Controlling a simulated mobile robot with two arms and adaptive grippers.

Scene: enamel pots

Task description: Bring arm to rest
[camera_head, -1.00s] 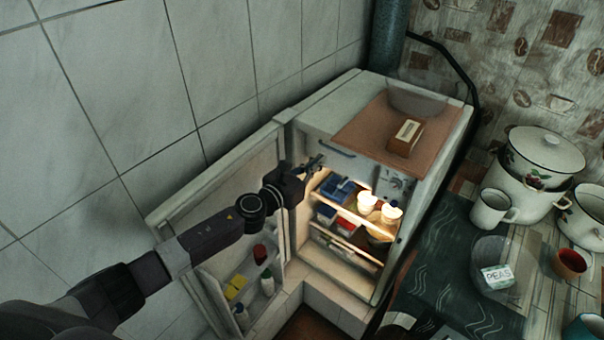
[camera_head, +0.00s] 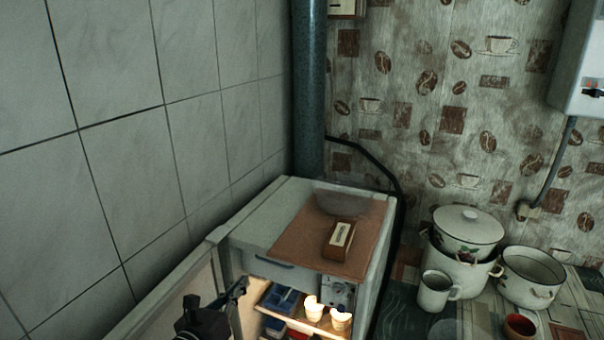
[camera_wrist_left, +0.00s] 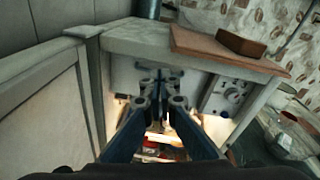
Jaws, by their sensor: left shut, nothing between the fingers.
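My left gripper (camera_head: 238,290) is at the bottom of the head view, in front of the open fridge (camera_head: 250,240). Its fingers are shut with nothing between them. In the left wrist view the gripper (camera_wrist_left: 160,78) points at the fridge's upper front, with the lit interior below the fingers. The open fridge door (camera_head: 165,308) stands to the left of the gripper; it also shows in the left wrist view (camera_wrist_left: 45,110). Most of my left arm is out of the head view. My right gripper is not in view.
Two pale cups (camera_head: 313,309) and blue packs (camera_head: 280,298) sit inside the fridge. A brown board (camera_head: 300,235) with a small box (camera_head: 339,240) lies on top. Enamel pots (camera_head: 531,276), a white mug (camera_head: 435,291) and a red cup (camera_head: 519,327) stand on the counter at right.

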